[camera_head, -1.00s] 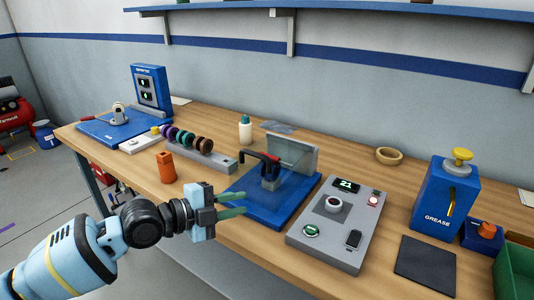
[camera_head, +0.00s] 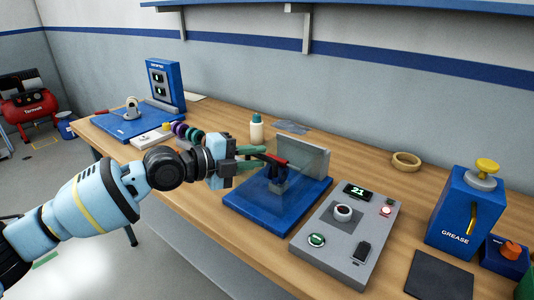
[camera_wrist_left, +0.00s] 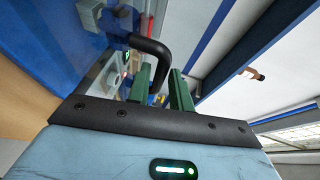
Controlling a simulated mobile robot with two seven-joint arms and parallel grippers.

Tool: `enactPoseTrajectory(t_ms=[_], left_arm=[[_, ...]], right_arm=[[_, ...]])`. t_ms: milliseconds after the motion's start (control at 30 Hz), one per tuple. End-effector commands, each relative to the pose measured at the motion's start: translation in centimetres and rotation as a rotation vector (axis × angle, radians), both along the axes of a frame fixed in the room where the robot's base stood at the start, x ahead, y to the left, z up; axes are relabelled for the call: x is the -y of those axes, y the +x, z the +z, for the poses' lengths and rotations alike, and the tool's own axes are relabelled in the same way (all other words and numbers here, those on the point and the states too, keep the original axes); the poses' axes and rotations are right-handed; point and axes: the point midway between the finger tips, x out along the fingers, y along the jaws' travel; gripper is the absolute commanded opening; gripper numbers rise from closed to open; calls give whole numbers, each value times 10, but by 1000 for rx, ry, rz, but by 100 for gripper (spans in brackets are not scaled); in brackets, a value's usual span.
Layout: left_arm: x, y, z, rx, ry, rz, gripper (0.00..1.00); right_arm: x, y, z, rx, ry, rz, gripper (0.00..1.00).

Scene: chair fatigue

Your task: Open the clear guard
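The clear guard (camera_head: 257,205) is a see-through panel over a blue fixture base (camera_head: 240,212). A grey upright plate (camera_head: 312,158) stands at the back of the fixture. A lever with a red grip (camera_head: 274,159) and dark parts shows in the middle of the fixture. My left gripper (camera_head: 262,158) is at the fixture's upper left, its green fingers apart and pointing at the lever area. In the left wrist view a black bent handle (camera_wrist_left: 152,47) runs close by the fingertips (camera_wrist_left: 162,78); I cannot tell if they touch it. My right gripper is out of view.
A grey control panel (camera_head: 333,258) with a display and buttons lies right of the fixture. A white bottle (camera_head: 256,130) stands behind my gripper. A blue grease dispenser (camera_head: 462,208), dark mat (camera_head: 440,275) and tan ring (camera_head: 406,161) are farther right. A shelf hangs above.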

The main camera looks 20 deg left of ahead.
Motion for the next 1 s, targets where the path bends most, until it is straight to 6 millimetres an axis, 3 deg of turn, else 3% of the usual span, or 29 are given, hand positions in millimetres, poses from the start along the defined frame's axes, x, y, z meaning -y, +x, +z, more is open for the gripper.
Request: enactPoseTrajectory(t_ms=[300,633,800,1000], left_arm=[[23,24,-6,0,0,0,22],[25,27,-8,-1,1,0,22],[25,27,-8,-1,1,0,1],[25,27,-8,-2,1,0,0]], right_arm=[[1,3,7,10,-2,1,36],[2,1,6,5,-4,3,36],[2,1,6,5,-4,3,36],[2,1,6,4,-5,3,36]])
